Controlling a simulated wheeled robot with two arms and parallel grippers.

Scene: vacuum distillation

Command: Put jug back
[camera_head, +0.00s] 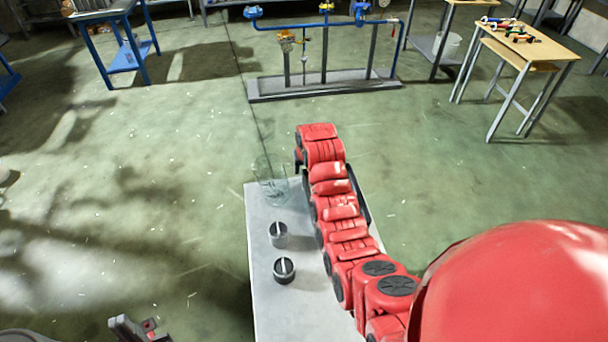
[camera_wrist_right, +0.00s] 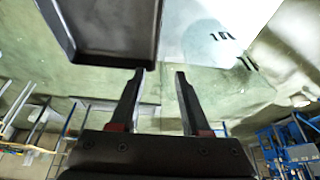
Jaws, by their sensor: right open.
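The clear glass jug (camera_head: 272,188) stands at the far left corner of the pale table (camera_head: 262,300). It is faint and see-through, just left of the end of my red right arm. In the right wrist view a faint pale rounded shape (camera_wrist_right: 204,42) may be the jug, beyond the fingers. My right gripper (camera_wrist_right: 158,72) is open, with nothing visible between its fingers. In the head view it is mostly hidden behind my arm. My left gripper (camera_head: 138,328) is at the lower left, away from the table; its jaw opening is unclear.
Two dark round pieces, one (camera_head: 278,235) farther and one (camera_head: 284,270) nearer, sit on the table in front of the jug. A blue pipe stand (camera_head: 325,85) is beyond. A wooden table (camera_head: 525,45) with small items is at the upper right. The floor left of the table is clear.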

